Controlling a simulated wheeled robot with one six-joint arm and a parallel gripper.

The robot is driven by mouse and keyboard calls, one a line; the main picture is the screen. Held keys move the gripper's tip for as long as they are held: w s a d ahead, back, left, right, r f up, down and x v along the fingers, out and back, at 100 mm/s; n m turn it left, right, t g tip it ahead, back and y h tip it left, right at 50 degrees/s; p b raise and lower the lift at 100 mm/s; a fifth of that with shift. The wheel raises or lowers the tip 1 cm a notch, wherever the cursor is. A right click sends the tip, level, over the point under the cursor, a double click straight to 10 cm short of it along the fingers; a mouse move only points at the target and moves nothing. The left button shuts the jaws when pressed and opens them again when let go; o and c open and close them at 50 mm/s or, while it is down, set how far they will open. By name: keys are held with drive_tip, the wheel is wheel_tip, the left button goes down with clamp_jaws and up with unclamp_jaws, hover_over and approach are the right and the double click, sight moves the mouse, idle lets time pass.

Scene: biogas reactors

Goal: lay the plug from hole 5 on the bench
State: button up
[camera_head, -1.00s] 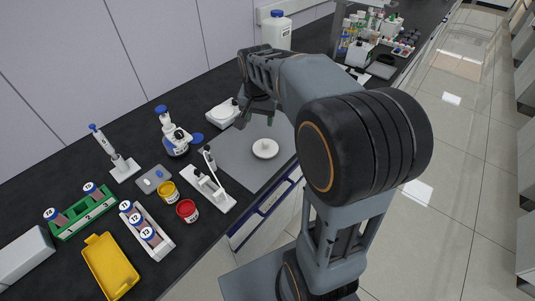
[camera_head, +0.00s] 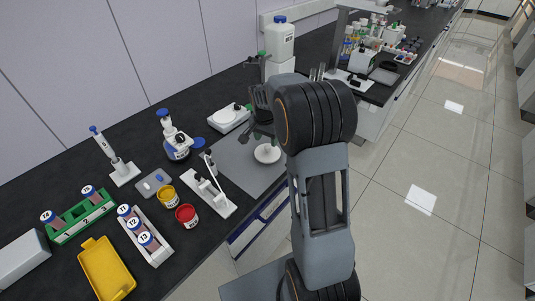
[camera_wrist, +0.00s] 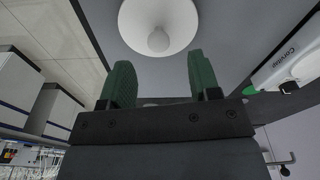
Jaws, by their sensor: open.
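No hole marked 5 is readable, and I cannot tell for sure which piece is the plug from it. A white round disc with a small knob (camera_head: 267,154) lies on the grey mat (camera_head: 232,160) on the black bench (camera_head: 95,160). In the wrist view the disc (camera_wrist: 178,12) shows at the top, past the fingertips and apart from them. My gripper (camera_wrist: 160,80) has its two green fingers spread with nothing between them. In the head view my gripper (camera_head: 259,128) is just above and beside the disc, partly hidden by my arm.
A white stand (camera_head: 208,195) with a thin upright is left of the mat. A white balance (camera_head: 229,118) stands behind. Yellow (camera_head: 168,197) and red (camera_head: 187,216) jars, tube racks (camera_head: 145,235) and a yellow tray (camera_head: 106,270) fill the near left. A white bottle (camera_head: 281,42) stands behind my arm.

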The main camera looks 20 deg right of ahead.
sight(267, 146)
drive_tip(key=shift+d+f+p, duration=0.2)
drive_tip(key=shift+f+p, duration=0.2)
drive_tip(key=shift+f, duration=2.2)
drive_tip(key=shift+c, duration=0.3)
clamp_jaws()
drive_tip(key=shift+w+r, duration=0.1)
drive_tip(key=shift+r, duration=0.05)
